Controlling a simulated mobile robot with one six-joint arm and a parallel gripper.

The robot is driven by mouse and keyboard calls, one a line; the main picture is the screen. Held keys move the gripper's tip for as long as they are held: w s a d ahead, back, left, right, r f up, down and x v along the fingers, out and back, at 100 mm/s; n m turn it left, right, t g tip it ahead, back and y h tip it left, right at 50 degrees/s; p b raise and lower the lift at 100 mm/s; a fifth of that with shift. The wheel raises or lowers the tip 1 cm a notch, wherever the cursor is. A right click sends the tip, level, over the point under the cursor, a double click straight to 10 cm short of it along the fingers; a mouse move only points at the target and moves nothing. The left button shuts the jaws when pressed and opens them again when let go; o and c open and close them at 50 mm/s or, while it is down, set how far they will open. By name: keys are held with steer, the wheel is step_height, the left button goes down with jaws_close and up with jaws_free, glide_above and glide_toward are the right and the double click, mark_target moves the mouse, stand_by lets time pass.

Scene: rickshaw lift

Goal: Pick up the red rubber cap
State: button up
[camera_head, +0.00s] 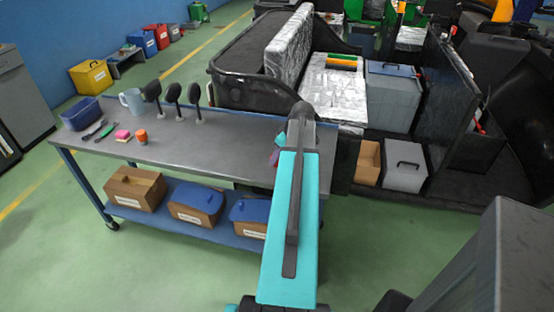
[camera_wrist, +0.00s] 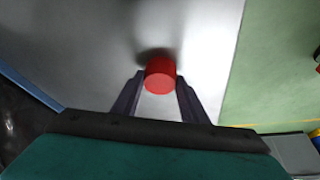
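The red rubber cap (camera_wrist: 160,76) shows in the wrist view as a short red cylinder over the grey tabletop, with a dark shadow just beyond it. My gripper (camera_wrist: 161,82) has its two dark fingers apart, one on each side of the cap, with the tips close to its sides. I see no clear sign that the fingers press on it. In the head view my arm reaches over the right part of the grey workbench (camera_head: 225,148). My arm hides the cap and most of my gripper there.
On the bench's left part are a blue bin (camera_head: 81,113), a light blue mug (camera_head: 132,101), three black upright items, hand tools, a pink block (camera_head: 122,135) and an orange item (camera_head: 142,137). Boxes fill the lower shelf. A black vehicle (camera_head: 245,75) stands behind the bench.

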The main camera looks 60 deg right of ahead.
steer(key=shift+c, duration=0.5)
steer(key=shift+r, duration=0.1)
steer(key=shift+r+b, duration=0.5)
steer(key=shift+r, duration=0.85)
steer(key=s+b, duration=0.1)
steer(key=s, duration=0.4)
steer(key=s+d+r+b, duration=0.1)
steer(key=s, duration=0.4)
steer(key=s+d+r+b, duration=0.1)
steer(key=s, duration=0.5)
steer(key=shift+d, duration=0.1)
